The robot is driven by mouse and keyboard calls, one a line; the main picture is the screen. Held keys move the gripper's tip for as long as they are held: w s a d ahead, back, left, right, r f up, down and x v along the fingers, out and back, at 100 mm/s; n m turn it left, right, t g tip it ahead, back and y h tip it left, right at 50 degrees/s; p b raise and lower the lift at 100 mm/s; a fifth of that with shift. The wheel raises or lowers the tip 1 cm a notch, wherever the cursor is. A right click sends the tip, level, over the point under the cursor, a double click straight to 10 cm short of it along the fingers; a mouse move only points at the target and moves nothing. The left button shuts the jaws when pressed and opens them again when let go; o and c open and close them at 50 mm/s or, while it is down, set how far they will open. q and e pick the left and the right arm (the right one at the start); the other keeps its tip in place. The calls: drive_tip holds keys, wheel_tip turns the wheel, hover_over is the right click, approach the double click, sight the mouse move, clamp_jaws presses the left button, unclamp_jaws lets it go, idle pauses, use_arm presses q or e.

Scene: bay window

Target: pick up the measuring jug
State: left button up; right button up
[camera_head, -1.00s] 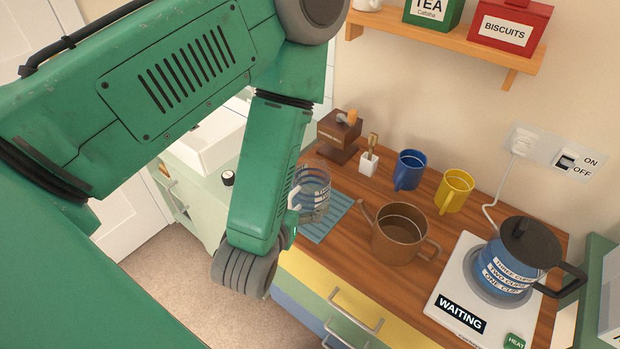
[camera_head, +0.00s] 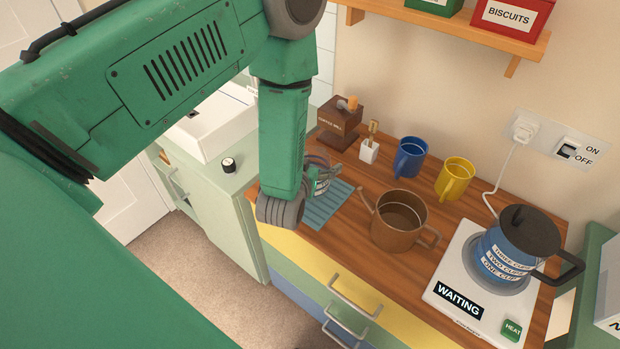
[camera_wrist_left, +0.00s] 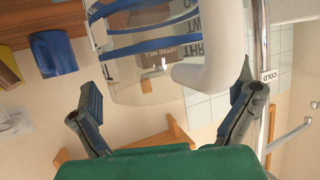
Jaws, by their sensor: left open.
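The clear measuring jug (camera_head: 317,161) stands on a blue striped mat (camera_head: 325,207) at the counter's left end. My left arm partly hides it in the head view. In the left wrist view, the jug (camera_wrist_left: 125,85) shows close up, with blue bands and a thick white handle (camera_wrist_left: 216,55). My left gripper (camera_wrist_left: 167,78) is open; its two fingers are spread, one toward each side of the jug and handle in the picture. Whether either finger touches the jug I cannot tell. My right gripper is not in view.
A copper watering can (camera_head: 398,225), blue mug (camera_head: 410,158), yellow mug (camera_head: 455,180), white pot (camera_head: 369,151) and coffee mill (camera_head: 338,125) stand nearby. A blue kettle (camera_head: 507,255) sits on a white hot plate at the right. A shelf (camera_head: 450,30) hangs above.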

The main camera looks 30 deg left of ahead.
use_arm(q)
drive_tip(key=shift+w, duration=0.1)
drive_tip(key=c, duration=1.6)
drive_tip(key=shift+r, duration=0.1)
